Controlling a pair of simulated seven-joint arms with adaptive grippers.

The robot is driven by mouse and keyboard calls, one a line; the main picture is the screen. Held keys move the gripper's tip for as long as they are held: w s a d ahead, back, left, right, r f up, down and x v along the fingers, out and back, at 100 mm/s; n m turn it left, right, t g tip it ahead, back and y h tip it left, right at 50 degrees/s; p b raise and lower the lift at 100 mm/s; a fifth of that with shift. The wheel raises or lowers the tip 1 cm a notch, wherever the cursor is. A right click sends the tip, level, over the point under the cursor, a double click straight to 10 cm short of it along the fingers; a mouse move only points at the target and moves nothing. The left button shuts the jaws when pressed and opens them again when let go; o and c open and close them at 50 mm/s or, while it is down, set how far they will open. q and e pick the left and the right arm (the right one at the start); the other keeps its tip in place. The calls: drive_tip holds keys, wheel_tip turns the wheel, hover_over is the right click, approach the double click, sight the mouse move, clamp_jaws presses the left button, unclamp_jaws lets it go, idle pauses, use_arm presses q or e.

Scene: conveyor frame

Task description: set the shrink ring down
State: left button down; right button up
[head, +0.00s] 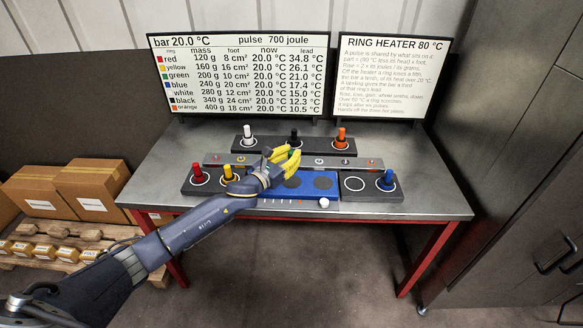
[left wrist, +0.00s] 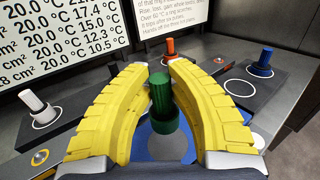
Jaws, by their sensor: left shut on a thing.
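My left gripper (head: 290,155) has yellow fingers and is over the blue heater plate (head: 263,190) in the middle of the table. In the left wrist view its fingers (left wrist: 160,85) are closed around a green shrink ring piece (left wrist: 161,95), a dark green post with a wider collar at its foot. The piece is upright, above a round grey pad (left wrist: 172,143) on the blue plate. I cannot tell whether its foot touches the pad. In the head view, the fingers mostly hide it. Another dark pad (head: 323,183) on the plate is bare. My right gripper is not in view.
Red (head: 198,174) and yellow (head: 228,173) pieces stand on the left block. White (head: 248,136), black (head: 295,137) and orange (head: 341,138) pieces stand on the back block. The right block holds a blue piece (head: 387,180) and an empty marked circle (head: 355,184). A white knob (head: 323,202) is at the front.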

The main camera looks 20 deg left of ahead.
use_arm(q)
drive_tip(key=shift+f, duration=2.75)
drive_tip(key=shift+f, duration=0.15)
drive_tip(key=c, duration=1.3)
unclamp_jaws()
